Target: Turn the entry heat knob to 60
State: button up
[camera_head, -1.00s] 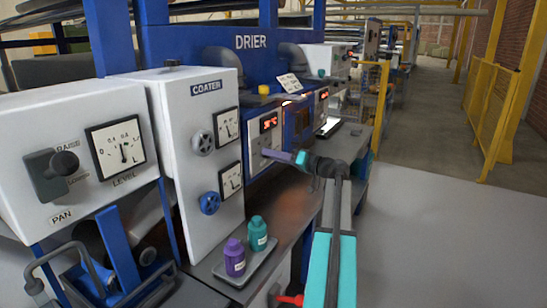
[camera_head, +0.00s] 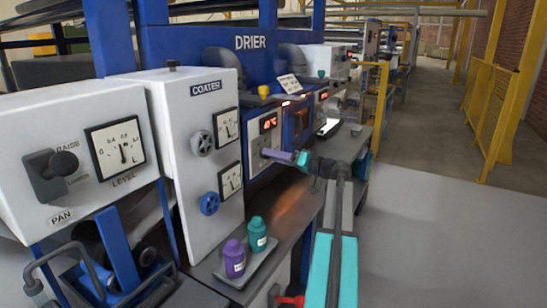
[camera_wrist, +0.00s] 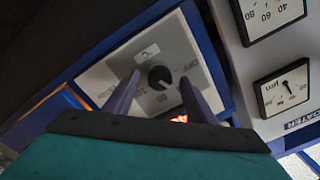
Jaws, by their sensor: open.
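The entry heat knob (camera_wrist: 160,77) is a small round black knob on a light grey plate (camera_wrist: 113,70) with a °C label and printed marks around it. A small pale mark shows near the knob's lower edge in the wrist view; its exact setting is too small to read surely. My gripper (camera_wrist: 160,80) is open, its two purple fingers standing on either side of the knob. Contact with the knob cannot be told. In the head view my gripper (camera_head: 270,153) reaches the plate (camera_head: 256,159) below a lit red display (camera_head: 269,122); the knob is hidden there.
The white COATER cabinet (camera_head: 185,105) with dials and two handwheels stands left of the plate. Purple (camera_head: 234,258) and teal (camera_head: 257,234) bottles stand on a tray at the bench's near end. Open floor (camera_head: 440,230) lies to the right.

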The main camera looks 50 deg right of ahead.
jog(key=b+v, duration=0.1)
jog(key=v, duration=1.2)
jog(key=shift+b, duration=0.35)
jog(key=shift+s, duration=0.1)
